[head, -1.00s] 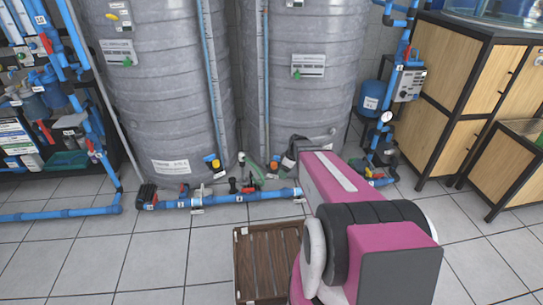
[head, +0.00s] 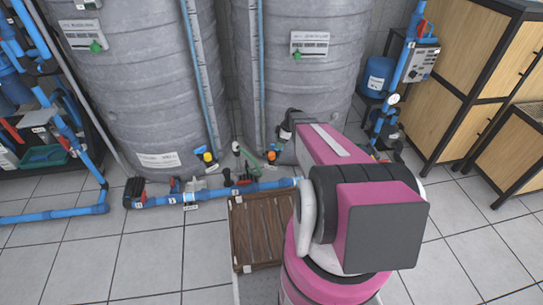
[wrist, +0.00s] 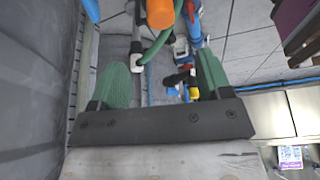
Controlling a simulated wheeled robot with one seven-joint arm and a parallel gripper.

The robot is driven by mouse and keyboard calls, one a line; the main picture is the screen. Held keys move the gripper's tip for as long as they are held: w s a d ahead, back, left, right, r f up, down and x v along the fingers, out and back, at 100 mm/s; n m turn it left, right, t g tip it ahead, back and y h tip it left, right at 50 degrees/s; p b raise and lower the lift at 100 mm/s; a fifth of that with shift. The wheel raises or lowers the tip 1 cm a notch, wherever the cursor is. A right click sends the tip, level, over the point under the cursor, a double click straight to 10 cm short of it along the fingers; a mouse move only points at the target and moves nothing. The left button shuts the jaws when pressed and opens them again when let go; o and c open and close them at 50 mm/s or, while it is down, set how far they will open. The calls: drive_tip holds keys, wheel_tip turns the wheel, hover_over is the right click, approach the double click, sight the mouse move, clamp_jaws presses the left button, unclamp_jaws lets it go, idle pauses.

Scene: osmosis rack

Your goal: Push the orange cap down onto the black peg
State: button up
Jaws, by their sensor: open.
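In the wrist view my gripper (wrist: 162,62) has its two green finger pads wide apart with nothing held between them. An orange cap-like piece (wrist: 160,12) shows at the top edge, beyond the fingertips and apart from them, partly cut off. In the head view a small orange piece (head: 272,155) sits low in front of the right tank, just left of and below my wrist. A black upright piece (head: 227,175) stands on the blue pipe, perhaps the peg; I cannot tell for sure. My fingertips are not clear in the head view.
A blue pipe (head: 255,187) runs low in front of two large grey tanks (head: 125,100). A green hose (wrist: 155,45) and a yellow piece (wrist: 193,93) lie near the fingers in the wrist view. A brown slatted crate (head: 237,262) stands on the floor.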

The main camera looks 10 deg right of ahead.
sight(272, 154)
drive_tip(key=shift+f, duration=0.1)
drive_tip(key=x, duration=0.5)
drive_tip(key=shift+w+f, duration=0.1)
drive_tip(key=shift+f, duration=0.1)
drive_tip(key=shift+f, duration=0.1)
drive_tip(key=x, duration=0.5)
drive_tip(key=shift+d+f, duration=0.15)
drive_tip(key=c, duration=1)
